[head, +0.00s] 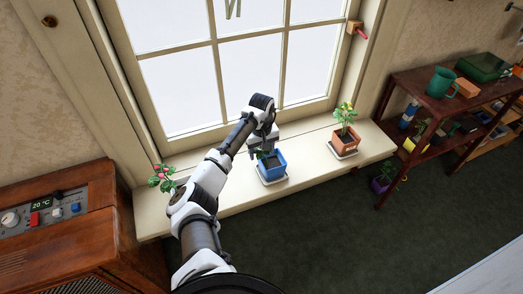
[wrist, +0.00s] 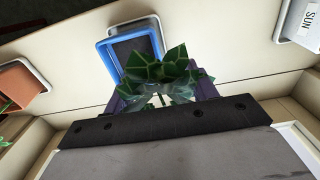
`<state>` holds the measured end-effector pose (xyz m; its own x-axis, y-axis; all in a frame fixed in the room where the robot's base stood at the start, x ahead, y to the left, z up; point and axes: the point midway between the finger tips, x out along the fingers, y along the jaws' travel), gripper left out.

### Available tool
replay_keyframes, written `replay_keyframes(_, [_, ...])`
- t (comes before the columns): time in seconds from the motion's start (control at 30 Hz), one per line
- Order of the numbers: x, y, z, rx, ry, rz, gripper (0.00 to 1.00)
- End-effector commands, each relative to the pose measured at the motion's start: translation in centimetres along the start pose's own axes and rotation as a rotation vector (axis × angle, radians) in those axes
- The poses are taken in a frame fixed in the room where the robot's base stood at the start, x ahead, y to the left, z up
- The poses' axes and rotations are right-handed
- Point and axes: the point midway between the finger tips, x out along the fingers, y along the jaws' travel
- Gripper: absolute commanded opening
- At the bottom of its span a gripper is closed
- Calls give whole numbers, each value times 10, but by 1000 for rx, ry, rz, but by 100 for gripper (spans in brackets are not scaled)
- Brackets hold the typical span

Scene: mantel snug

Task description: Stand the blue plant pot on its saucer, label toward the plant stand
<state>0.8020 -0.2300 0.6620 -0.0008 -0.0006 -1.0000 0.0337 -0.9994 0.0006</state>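The blue plant pot (head: 273,166) is upright on the windowsill, at a pale saucer (head: 273,181); I cannot tell how squarely it sits. In the wrist view the pot (wrist: 104,58) shows dark soil, and the saucer rim (wrist: 158,22) shows past its far side. Green leaves cover its near part. No label shows on its visible faces. My gripper (head: 262,147) is above the pot's window side. In the wrist view its fingers (wrist: 162,97) are apart, either side of the leaves; whether they touch the pot is hidden. The likely plant stand is the dark red shelf unit (head: 403,78) at right.
A terracotta pot (head: 345,144) stands on a saucer farther right on the sill (head: 220,207). A red-flowered plant (head: 160,177) is at the left, partly behind my arm. The window (head: 235,70) stands close behind.

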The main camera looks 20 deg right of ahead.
Motion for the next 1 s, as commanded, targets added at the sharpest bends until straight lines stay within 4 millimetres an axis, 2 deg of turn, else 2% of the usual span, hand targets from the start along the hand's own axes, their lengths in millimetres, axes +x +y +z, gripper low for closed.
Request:
replay_keyframes(0.03, [0,0,0,0,0,0,64])
replay_keyframes(0.13, [0,0,0,0,0,0,75])
replay_keyframes(0.4, [-1,0,0,0,1,0,75])
replay_keyframes(0.53, [-10,1,0,1,3,3,75])
replay_keyframes(1.0, [-101,1,0,1,2,2,75])
